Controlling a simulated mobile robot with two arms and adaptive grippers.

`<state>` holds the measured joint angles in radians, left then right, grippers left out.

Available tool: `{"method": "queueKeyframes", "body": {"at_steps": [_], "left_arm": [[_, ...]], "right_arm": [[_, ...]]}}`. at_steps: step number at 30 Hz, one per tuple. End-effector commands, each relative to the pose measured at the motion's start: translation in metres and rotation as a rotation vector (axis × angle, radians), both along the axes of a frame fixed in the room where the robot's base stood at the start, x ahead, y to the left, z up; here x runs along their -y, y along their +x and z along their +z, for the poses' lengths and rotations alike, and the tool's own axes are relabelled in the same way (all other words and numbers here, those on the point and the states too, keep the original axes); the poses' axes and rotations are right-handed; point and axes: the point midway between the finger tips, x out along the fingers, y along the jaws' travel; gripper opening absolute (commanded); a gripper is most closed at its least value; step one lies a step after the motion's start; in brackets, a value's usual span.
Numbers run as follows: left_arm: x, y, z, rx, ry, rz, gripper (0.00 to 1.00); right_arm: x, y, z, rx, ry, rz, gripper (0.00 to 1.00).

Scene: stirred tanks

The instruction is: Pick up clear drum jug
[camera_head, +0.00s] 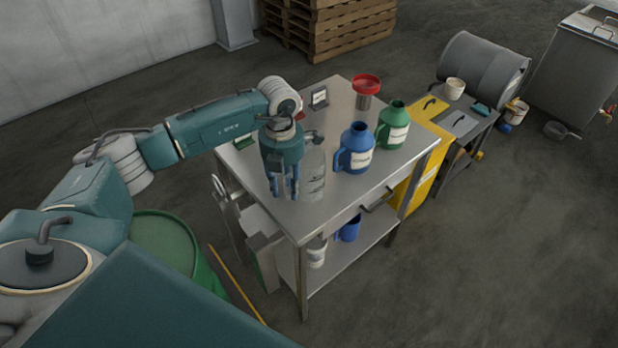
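The clear drum jug (315,182) stands upright on the steel table (330,215), near its front left corner. It is transparent with a small dark label. My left gripper (285,190) points down just left of the jug, and its blue fingers are apart with nothing visible between them. The gripper body overlaps the jug's upper left side in this view, so I cannot tell whether they touch. The jug's handle is not clear to see. My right gripper is not in view.
A blue jug (356,150) and a green jug (393,128) stand right of the clear one. A red funnel (366,84) is behind them. A yellow cabinet (424,155) is right of the table. A green drum (165,243) stands at the lower left.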

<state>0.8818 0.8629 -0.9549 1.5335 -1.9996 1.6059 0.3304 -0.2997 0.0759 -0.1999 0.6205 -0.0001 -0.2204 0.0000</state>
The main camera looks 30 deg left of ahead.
Motion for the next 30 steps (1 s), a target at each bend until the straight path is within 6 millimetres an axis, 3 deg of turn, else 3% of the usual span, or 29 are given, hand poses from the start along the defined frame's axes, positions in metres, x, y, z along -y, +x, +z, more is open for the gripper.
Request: {"method": "queueKeyframes", "body": {"at_steps": [3, 8, 9, 23, 30], "left_arm": [[0.0, 0.0, 0.0, 0.0, 0.0, 0.0, 0.31], [0.0, 0.0, 0.0, 0.0, 0.0, 0.0, 0.01], [0.0, 0.0, 0.0, 0.0, 0.0, 0.0, 0.0], [0.0, 0.001, 0.002, 0.001, 0.0, 0.0, 0.0], [0.0, 0.002, 0.023, 0.005, 0.0, 0.0, 0.0]], "right_arm": [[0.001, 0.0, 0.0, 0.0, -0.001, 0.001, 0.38], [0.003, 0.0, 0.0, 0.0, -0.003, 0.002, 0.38], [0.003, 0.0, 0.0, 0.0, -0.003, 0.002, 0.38], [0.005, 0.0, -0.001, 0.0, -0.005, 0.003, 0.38], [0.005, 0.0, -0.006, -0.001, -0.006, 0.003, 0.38]]}}
